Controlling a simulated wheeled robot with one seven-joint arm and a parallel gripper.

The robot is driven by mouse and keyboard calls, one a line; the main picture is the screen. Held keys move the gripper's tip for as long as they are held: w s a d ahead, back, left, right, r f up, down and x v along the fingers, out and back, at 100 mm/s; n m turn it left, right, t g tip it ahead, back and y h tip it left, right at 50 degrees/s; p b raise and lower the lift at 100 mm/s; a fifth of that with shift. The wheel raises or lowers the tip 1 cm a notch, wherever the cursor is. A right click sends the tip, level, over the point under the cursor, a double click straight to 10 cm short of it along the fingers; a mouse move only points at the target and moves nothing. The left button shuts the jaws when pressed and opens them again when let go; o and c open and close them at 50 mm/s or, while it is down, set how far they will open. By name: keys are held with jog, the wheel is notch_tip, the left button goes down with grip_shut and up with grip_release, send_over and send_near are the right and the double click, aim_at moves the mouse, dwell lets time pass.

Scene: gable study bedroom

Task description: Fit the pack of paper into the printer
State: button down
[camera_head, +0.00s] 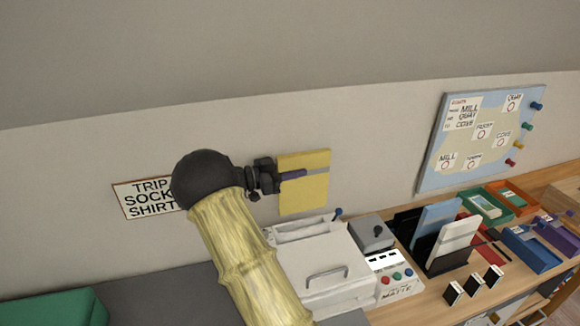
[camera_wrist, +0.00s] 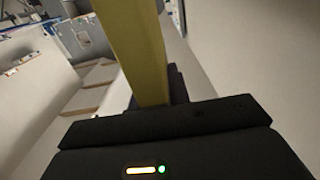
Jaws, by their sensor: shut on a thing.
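A yellow pack of paper (camera_head: 308,195) stands upright, broad face to the head camera, in the jaws of my gripper (camera_head: 290,175). A darker strip crosses the pack near the jaws. In the wrist view the pack (camera_wrist: 135,45) shows edge-on, rising from the jaws. The white printer (camera_head: 300,262) stands on the desk below, with a handle on its front and an open top. The pack is above the printer and apart from it in the head view. The printer (camera_wrist: 30,95) also shows at the left of the wrist view, with tan stepped surfaces inside. My arm hides the printer's left side.
A grey box (camera_head: 371,233) and a panel with coloured buttons (camera_head: 396,279) stand right of the printer. A rack with blue and white folders (camera_head: 452,245) and several trays stand farther right. The wall is behind the pack; a green item (camera_head: 52,308) lies at lower left.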

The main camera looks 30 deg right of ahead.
aim_at(294, 186)
jog(key=shift+w+r, duration=0.1)
jog(key=shift+w, duration=0.2)
jog(key=shift+s+f+b, duration=0.2)
jog(key=shift+f+b, duration=2.05)
jog(key=shift+f, duration=0.65)
jog(key=shift+p, duration=0.65)
